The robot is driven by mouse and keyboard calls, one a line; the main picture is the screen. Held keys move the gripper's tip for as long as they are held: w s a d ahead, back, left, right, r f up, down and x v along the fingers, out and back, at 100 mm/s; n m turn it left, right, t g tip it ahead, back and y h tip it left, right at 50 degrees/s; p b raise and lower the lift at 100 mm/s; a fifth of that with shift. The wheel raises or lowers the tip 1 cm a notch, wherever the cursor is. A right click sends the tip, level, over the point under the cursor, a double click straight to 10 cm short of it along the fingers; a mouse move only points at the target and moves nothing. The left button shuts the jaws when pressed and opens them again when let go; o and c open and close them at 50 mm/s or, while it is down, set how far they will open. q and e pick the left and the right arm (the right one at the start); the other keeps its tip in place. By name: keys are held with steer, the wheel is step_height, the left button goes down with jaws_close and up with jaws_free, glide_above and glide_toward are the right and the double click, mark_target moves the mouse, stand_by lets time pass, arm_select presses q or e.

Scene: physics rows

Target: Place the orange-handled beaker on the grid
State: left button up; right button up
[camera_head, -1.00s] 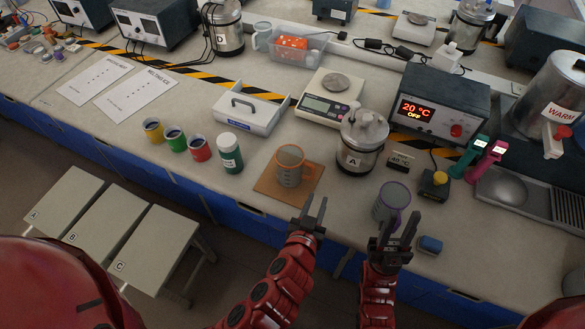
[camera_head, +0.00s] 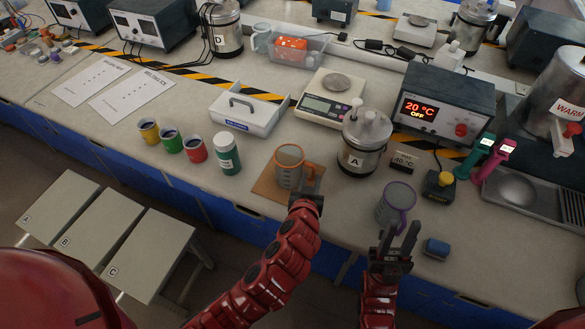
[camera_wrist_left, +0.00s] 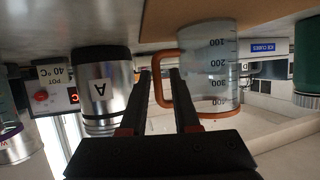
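The orange-handled beaker (camera_head: 289,168) stands upright on a brown square mat (camera_head: 266,186). It is clear with an orange rim, and its handle is on the right. My left gripper (camera_head: 308,192) is at the handle, at the near right side of the beaker. In the upside-down left wrist view, the fingers (camera_wrist_left: 163,88) are apart with the orange handle (camera_wrist_left: 158,82) between them; contact cannot be made out. My right gripper (camera_head: 399,236) is open and empty, in front of the purple-handled beaker (camera_head: 394,205). A slatted metal grid (camera_head: 574,207) is at the right edge.
Metal pot A (camera_head: 362,145) stands right of the beaker, with a green-labelled bottle (camera_head: 227,154) to its left. A scale (camera_head: 329,100) is behind.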

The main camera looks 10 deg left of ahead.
arm_select(q)
steer(key=shift+r+p+x, duration=0.2)
steer(key=shift+p+x, duration=0.4)
steer(key=shift+x, duration=0.55)
steer(key=shift+r+p+x, duration=0.15)
steer(key=shift+p+x, duration=0.45)
steer(key=shift+x, duration=0.6)
steer(key=shift+w+d+f, duration=0.2)
steer(key=shift+w+f, duration=0.1)
steer(key=shift+w, duration=0.25)
jaws_close()
